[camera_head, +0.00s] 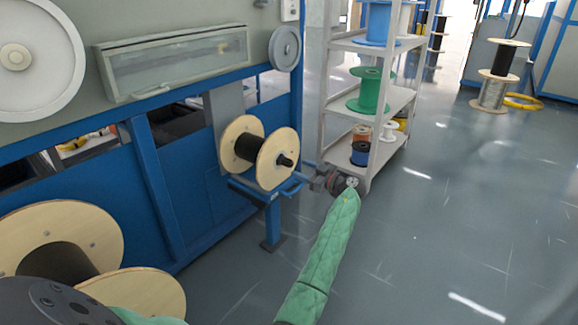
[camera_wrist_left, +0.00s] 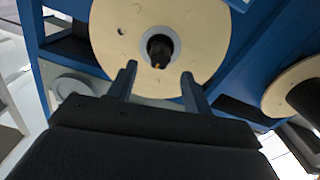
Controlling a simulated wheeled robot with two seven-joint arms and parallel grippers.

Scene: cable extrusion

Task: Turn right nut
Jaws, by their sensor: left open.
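The black nut (camera_head: 285,160) sits on the shaft end at the middle of a small wooden-flanged spool (camera_head: 270,163), which holds dark cable on the blue machine. My left gripper (camera_head: 303,171) is open, just right of the nut and apart from it, with its fingers pointing at it. In the left wrist view the nut (camera_wrist_left: 160,50) shows dark with a small orange spot, against the pale flange (camera_wrist_left: 205,30). It lies ahead of and between the tips of the open gripper (camera_wrist_left: 159,71). The jaws hold nothing. My right gripper is not in view.
A blue bracket (camera_head: 272,205) is under the spool, close below the gripper. A white shelf (camera_head: 345,130) with coloured spools stands behind my wrist. A large wooden spool (camera_head: 70,225) is at lower left. Open floor (camera_head: 430,240) lies to the right.

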